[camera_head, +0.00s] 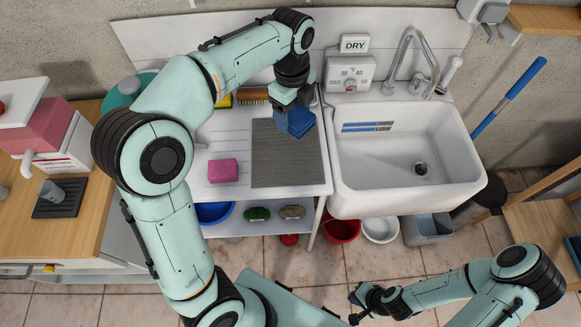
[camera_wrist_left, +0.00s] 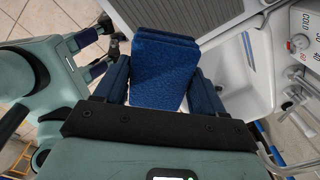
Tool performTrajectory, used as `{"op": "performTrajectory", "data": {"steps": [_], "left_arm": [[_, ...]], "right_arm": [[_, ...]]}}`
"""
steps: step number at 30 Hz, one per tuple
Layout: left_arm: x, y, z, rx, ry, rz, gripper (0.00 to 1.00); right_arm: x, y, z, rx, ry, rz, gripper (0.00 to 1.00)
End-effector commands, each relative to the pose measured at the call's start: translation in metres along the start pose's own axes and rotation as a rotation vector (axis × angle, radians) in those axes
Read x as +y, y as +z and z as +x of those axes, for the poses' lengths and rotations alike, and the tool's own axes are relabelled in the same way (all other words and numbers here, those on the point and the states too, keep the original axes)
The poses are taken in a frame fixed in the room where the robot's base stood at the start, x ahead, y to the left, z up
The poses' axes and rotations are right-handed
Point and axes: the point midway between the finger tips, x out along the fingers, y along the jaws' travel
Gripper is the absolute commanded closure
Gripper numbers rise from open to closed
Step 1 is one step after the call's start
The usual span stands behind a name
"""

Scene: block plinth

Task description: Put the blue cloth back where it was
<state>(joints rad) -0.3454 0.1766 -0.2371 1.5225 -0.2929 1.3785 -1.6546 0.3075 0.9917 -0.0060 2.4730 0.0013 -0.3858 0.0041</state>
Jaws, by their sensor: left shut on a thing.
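The blue cloth (camera_head: 301,122), folded into a thick pad, is held in my left gripper (camera_head: 290,116). In the left wrist view the cloth (camera_wrist_left: 163,65) sits between the two fingers of my left gripper (camera_wrist_left: 163,92), which is shut on it. In the head view the cloth appears over the upper right corner of the grey ribbed mat (camera_head: 287,165) on the white drainboard; its exact height is unclear. My right gripper (camera_head: 356,304) is low in the head view, away from the counter, and looks open and empty.
A pink sponge (camera_head: 223,171) lies left of the mat. The white sink (camera_head: 335,165) with its tap (camera_head: 400,60) is on the right. A dial box (camera_head: 350,76) and a DRY sign (camera_head: 354,43) stand behind. Bowls (camera_head: 341,229) sit below. Most of the mat is clear.

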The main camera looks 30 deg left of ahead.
Motion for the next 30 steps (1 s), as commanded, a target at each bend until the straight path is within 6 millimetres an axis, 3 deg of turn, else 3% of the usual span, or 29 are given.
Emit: {"op": "performTrajectory", "data": {"steps": [5, 18, 21, 30], "left_arm": [[0.011, 0.005, 0.005, -0.018, 0.019, 0.015, 0.54], [0.014, 0.008, 0.118, -0.016, 0.023, 0.012, 0.54], [0.013, 0.009, 0.137, -0.016, 0.020, 0.013, 0.54], [0.013, 0.010, 0.168, -0.016, 0.018, 0.013, 0.54]], "right_arm": [[0.001, 0.002, 0.002, -0.002, 0.001, 0.000, 1.00], [0.015, 0.017, 0.026, -0.023, 0.008, 0.008, 1.00], [0.016, 0.018, 0.028, -0.025, 0.008, 0.008, 1.00], [0.018, 0.020, 0.032, -0.027, 0.009, 0.009, 1.00]]}}
